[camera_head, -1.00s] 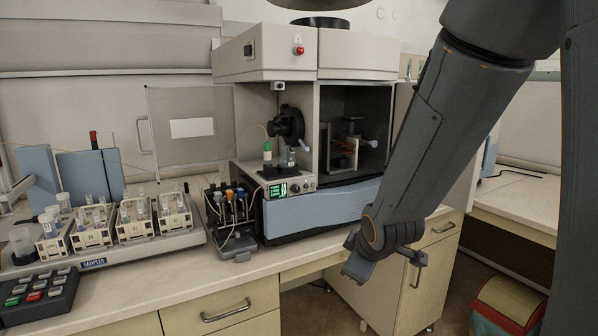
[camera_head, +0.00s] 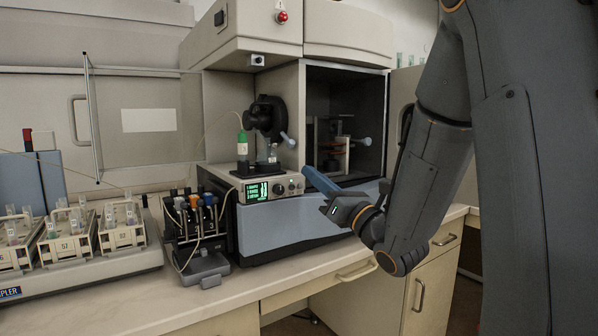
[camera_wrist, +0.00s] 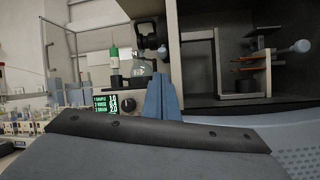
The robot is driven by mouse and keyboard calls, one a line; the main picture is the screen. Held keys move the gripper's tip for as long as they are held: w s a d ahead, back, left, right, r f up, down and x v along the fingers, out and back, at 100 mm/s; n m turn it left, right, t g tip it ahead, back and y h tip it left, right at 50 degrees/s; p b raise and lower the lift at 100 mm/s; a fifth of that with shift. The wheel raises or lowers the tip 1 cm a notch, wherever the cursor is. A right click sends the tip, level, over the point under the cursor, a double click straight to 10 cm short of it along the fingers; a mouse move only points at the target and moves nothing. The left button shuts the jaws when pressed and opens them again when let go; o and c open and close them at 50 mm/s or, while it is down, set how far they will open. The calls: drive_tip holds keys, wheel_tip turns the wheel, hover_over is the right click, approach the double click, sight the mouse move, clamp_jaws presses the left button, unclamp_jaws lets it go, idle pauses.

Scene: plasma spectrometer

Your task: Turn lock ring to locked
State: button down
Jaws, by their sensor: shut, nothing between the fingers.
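A black round fitting (camera_head: 266,116), which may be the lock ring, sits in the open left bay of the spectrometer (camera_head: 318,205). A pale-knobbed lever (camera_head: 288,139) sticks out at its lower right. In the wrist view the blue fingers (camera_wrist: 161,90) point forward, below the fitting. I cannot read the ring's lock state.
A second pale-knobbed lever (camera_head: 365,142) stands in the dark right bay. A green-capped vial (camera_head: 242,146) and a small glass flask (camera_head: 272,153) stand below the fitting. A clear hinged door (camera_head: 140,125) is open at left.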

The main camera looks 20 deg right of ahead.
drive_tip(key=p+x, duration=0.2)
drive_tip(key=x, duration=0.7)
drive_tip(key=shift+w, duration=0.1)
